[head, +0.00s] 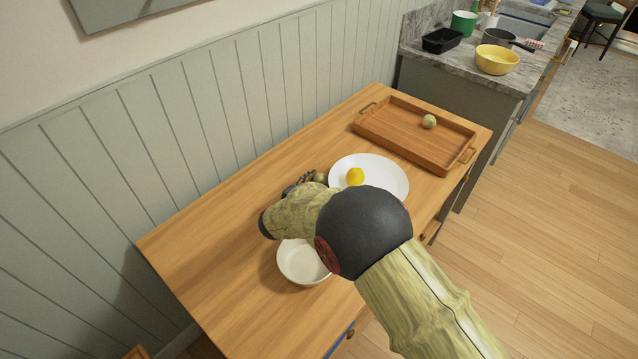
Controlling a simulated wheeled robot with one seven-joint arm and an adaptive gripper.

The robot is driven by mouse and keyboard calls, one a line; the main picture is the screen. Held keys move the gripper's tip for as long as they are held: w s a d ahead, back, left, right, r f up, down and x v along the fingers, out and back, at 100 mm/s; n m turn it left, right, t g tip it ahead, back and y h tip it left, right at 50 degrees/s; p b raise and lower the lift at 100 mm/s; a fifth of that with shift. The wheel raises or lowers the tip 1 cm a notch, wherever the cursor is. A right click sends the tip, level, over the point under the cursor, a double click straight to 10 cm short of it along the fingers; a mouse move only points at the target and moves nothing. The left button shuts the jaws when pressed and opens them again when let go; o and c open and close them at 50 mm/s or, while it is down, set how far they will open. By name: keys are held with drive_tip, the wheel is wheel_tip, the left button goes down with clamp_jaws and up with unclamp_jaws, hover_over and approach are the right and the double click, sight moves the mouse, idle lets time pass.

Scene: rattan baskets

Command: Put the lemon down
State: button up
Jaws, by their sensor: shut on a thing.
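The lemon (355,176) is bright yellow and shows against the left part of a white plate (390,176), just above my dark round arm joint. My gripper (318,179) shows only in part, left of the lemon, pointing toward it. My own arm hides much of the gripper and its fingertips. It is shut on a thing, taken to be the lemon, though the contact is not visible. From this view I cannot tell whether the lemon touches the plate or is above it.
A white bowl (299,265) stands at the table's front, partly behind my arm. A wooden tray (395,137) with a round pale green thing (429,121) lies at the far end. The wooden table (215,262) is clear at left. A panelled wall runs behind it.

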drive_tip(key=o, duration=1.2)
drive_tip(key=shift+r, duration=0.1)
drive_tip(key=p+v, duration=0.3)
drive_tip(key=v, duration=0.9)
drive_tip(key=shift+r+p, duration=0.1)
drive_tip(key=shift+p, duration=0.3)
